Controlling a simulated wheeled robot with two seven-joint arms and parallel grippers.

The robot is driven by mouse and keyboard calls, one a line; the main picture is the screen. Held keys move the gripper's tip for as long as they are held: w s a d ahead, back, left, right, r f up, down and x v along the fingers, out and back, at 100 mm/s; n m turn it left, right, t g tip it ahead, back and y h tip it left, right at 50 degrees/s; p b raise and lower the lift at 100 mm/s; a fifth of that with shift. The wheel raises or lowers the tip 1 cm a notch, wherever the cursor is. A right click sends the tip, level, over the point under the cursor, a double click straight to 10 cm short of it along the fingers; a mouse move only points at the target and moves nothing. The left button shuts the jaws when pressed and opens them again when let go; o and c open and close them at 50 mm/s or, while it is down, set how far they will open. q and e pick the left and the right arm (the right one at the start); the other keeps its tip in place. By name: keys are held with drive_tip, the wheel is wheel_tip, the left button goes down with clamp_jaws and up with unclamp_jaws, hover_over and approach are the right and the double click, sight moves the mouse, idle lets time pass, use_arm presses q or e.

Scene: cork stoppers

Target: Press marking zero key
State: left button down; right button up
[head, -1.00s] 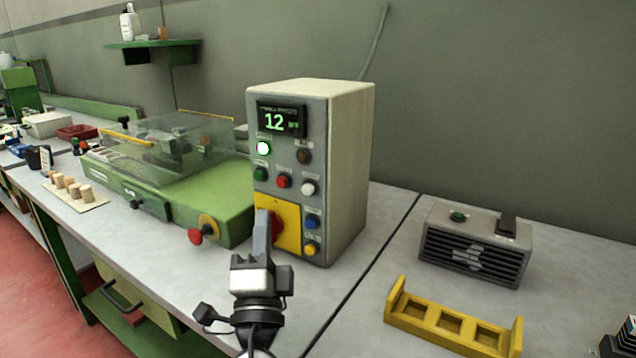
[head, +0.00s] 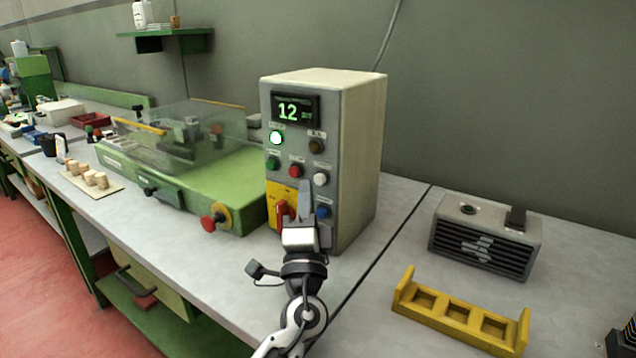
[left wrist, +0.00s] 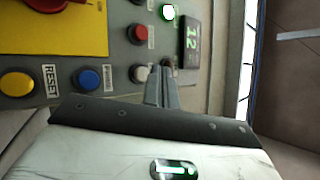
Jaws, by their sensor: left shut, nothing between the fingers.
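The grey control box (head: 362,160) stands upright on the bench, its lit display (head: 295,110) reading 12. Its front carries a green button (head: 272,163), a red button (head: 296,170), a white button (head: 320,179), a blue button (head: 323,212) and a red rotary switch (head: 282,212) on a yellow plate. The yellow button (left wrist: 17,83), labelled RESET, shows in the left wrist view. Which key is marking zero I cannot read. My left gripper (head: 305,184) is shut and empty, fingertips in front of the panel near the white button (left wrist: 138,73). Contact cannot be told. My right gripper is out of view.
A green machine (head: 190,190) with a clear cover stands left of the box. Corks (head: 90,178) lie on a board farther left. Bench between box and holder is clear.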

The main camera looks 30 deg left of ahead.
use_arm(q)
drive_tip(key=shift+w, duration=0.4)
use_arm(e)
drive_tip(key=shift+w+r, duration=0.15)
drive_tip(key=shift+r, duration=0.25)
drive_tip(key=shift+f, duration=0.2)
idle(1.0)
use_arm(q)
drive_tip(key=shift+w+b, duration=0.4)
drive_tip(key=shift+b, duration=0.1)
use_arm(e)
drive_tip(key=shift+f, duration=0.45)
